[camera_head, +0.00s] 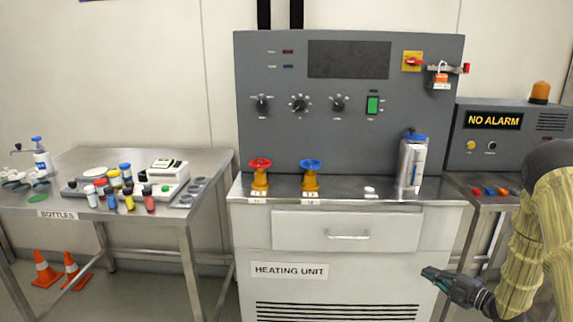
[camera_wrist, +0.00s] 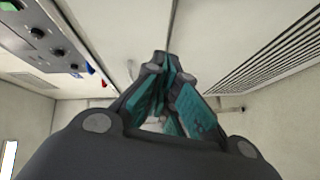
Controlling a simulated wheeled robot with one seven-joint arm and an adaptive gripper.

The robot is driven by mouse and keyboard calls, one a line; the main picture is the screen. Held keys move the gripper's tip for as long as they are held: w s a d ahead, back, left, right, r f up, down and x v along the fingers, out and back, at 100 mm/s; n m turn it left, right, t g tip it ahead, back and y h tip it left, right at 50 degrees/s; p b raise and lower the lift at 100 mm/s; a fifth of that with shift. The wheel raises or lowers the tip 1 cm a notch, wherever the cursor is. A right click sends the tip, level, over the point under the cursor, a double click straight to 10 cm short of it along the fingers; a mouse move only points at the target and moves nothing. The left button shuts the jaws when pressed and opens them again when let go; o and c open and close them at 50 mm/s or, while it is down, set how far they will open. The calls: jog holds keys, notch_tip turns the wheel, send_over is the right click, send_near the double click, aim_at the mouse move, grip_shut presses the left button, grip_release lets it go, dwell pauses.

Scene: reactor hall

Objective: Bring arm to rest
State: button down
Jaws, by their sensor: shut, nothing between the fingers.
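My gripper (camera_head: 436,275) is at the lower right of the head view, in front of the heating unit (camera_head: 345,262). It is dark with teal finger pads and points left. Its fingers are shut with nothing between them. In the wrist view the closed fingers (camera_wrist: 165,65) meet in the middle, with the heating unit's front and vent slots behind them. My arm comes in from the right edge of the head view in a pale yellow cover. The gripper appears apart from the cabinet, but the exact gap cannot be told.
The heating unit has a drawer (camera_head: 346,231), a red valve (camera_head: 260,172), a blue valve (camera_head: 311,174) and a metal canister (camera_head: 412,162) on top. A table with bottles (camera_head: 55,214) stands left, with traffic cones (camera_head: 45,270) below. An alarm box (camera_head: 510,135) stands right. Floor between table and unit is clear.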

jog(key=s+a+f+m+g+h+p, duration=0.4)
jog(key=s+a+f+m+g+h, duration=0.2)
jog(key=s+a+f+m, duration=0.95)
jog(key=s+a+f+m+g+h+p, duration=0.1)
jog(key=s+a+m+g, duration=0.2)
jog(key=s, duration=1.2)
jog(key=s+a+m+g+h+p, duration=0.1)
jog(key=s+a+m+g+p, duration=0.1)
jog(key=s+a+g, duration=0.3)
jog(key=s+a+m, duration=0.1)
jog(key=s+a, duration=0.3)
jog(key=s, duration=0.7)
jog(key=shift+s+f+g+h+p, duration=0.3)
jog(key=shift+f, duration=0.1)
